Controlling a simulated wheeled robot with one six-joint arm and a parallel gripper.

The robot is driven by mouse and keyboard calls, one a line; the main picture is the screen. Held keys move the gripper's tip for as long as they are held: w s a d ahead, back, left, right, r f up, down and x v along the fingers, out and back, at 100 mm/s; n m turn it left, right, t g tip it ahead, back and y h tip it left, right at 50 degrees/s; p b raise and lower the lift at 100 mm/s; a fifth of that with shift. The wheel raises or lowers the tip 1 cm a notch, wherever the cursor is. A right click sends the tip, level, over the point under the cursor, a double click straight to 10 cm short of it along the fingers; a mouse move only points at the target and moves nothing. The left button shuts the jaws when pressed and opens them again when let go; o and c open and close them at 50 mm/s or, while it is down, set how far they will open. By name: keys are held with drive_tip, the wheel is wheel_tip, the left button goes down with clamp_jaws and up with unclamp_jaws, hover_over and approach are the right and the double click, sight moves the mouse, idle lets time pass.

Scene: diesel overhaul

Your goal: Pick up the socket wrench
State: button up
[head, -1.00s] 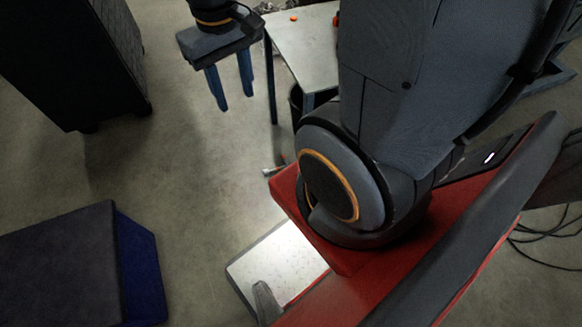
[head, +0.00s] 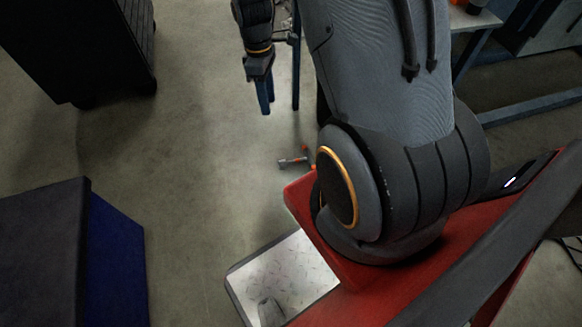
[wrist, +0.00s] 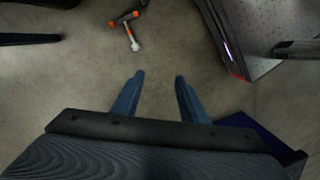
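A small tool with orange parts and a grey metal end, apparently the socket wrench (head: 292,161), lies on the floor beside my red base. In the wrist view the tool (wrist: 129,29) lies at the top, roughly T-shaped, with a pale end pointing down. My gripper (wrist: 160,84) is open and empty, its two blue fingers apart. In the head view my gripper (head: 264,100) hangs above and to the left of the tool, its fingers seen nearly edge-on. The tool is apart from the fingers.
A dark cabinet (head: 85,45) stands at the upper left. A dark box with a blue side (head: 115,265) stands at the lower left. Table legs (head: 296,75) stand behind my gripper. The floor between the cabinet and my base is clear.

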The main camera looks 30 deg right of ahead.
sight(284, 161)
drive_tip(key=shift+w+d+f+n+g+y+b, duration=0.15)
drive_tip(key=shift+w+d+f+n+b, duration=0.65)
drive_tip(key=shift+f+b, duration=4.3)
drive_tip(key=shift+w+d+f+n+g+y+b, duration=0.2)
drive_tip(key=shift+d+f+n+b, duration=1.1)
drive_tip(key=shift+f, duration=7.55)
drive_tip(key=shift+w+d+f+n+g+h+b, duration=0.2)
drive_tip(key=shift+d+f+n+b, duration=0.9)
drive_tip(key=shift+f+b, duration=3.9)
wheel_tip(284, 161, down, 4)
drive_tip(key=p, duration=0.4)
drive_tip(key=shift+w+d+r, duration=0.1)
drive_tip(key=shift+w, duration=0.05)
clamp_jaws()
drive_tip(key=shift+r, duration=0.15)
drive_tip(key=shift+a+r+p, duration=0.2)
drive_tip(key=shift+r+p, duration=0.15)
drive_tip(key=shift+p, duration=0.35)
wheel_tip(284, 161, up, 6)
drive_tip(key=p, duration=0.3)
drive_tip(key=w+a+r+p, duration=0.1)
drive_tip(key=w+a+p, duration=0.1)
drive_tip(key=a, duration=0.7)
drive_tip(key=w+a+r+p, duration=0.2)
drive_tip(key=a+p, duration=0.3)
drive_tip(key=a, duration=0.4)
drive_tip(key=shift+w+a, duration=0.4)
drive_tip(key=shift+w, duration=0.35)
